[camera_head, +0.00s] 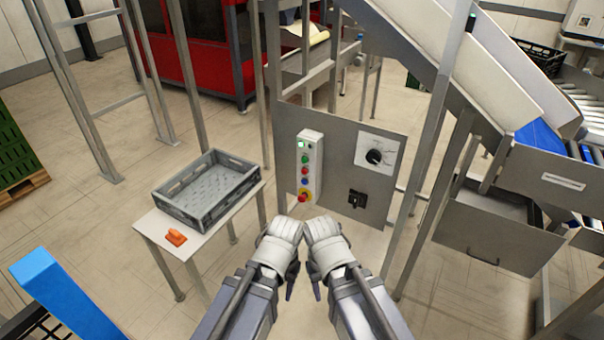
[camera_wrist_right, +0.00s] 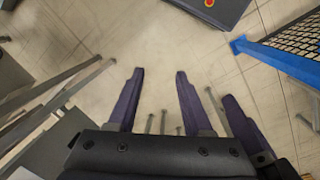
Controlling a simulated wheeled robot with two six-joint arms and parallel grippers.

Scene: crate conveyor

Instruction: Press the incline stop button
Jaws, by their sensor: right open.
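A narrow light grey button box (camera_head: 317,165) is mounted on a grey panel. I cannot read any labels. My right gripper (camera_head: 318,286) is below the box, apart from it; in the right wrist view (camera_wrist_right: 159,75) its two fingers are spread and empty over the floor. My left gripper (camera_head: 290,288) is close beside it, its jaws mostly hidden.
The panel (camera_head: 340,135) also holds a dial plate (camera_head: 377,152) and a black switch (camera_head: 357,199). A small table (camera_head: 150,228) at the left carries a grey crate (camera_head: 205,195) and an orange object (camera_head: 176,237). Metal posts and the incline frame stand at the right.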

